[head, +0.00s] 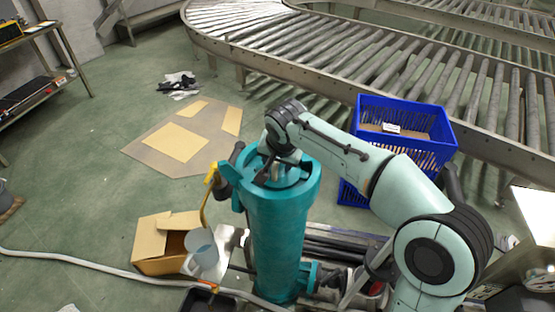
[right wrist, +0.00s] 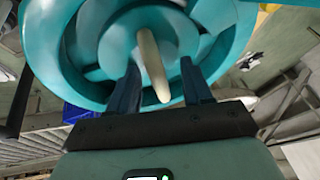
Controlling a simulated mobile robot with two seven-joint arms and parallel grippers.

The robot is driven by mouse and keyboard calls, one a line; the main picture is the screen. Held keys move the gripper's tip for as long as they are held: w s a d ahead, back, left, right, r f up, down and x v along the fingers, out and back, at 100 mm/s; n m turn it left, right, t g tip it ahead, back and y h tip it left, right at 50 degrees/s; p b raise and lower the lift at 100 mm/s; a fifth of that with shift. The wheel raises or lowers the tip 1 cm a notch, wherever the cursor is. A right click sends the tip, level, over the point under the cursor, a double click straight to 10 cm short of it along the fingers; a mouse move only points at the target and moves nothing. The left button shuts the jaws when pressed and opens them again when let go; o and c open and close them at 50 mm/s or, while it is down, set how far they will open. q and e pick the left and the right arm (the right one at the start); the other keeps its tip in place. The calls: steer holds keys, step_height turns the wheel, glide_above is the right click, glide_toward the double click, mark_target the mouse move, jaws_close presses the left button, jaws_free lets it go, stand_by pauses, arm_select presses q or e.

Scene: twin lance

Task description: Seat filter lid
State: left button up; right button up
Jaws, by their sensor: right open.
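The teal filter housing (head: 278,235) stands upright in the middle of the head view, with a round teal top. My right gripper (head: 271,176) reaches down over that top and hides part of it. In the right wrist view, my right gripper (right wrist: 160,88) is open, its two dark fingers apart. A pale, rod-like handle (right wrist: 152,65) shows between the fingers, in front of round teal parts (right wrist: 95,35). I cannot tell whether the fingers touch it, or where the lid ends and the housing begins. My left gripper is not in view.
A yellow lever (head: 209,186) sticks out at the housing's left. A blue crate (head: 405,125) stands behind my right arm, before a roller conveyor (head: 350,52). A grey hose (head: 100,262) crosses the floor.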

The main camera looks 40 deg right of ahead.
steer(key=p+v, duration=0.2)
steer(key=v, duration=1.1)
steer(key=shift+s+r+p, duration=0.2)
steer(key=shift+r+p, duration=0.1)
steer(key=shift+p, duration=0.05)
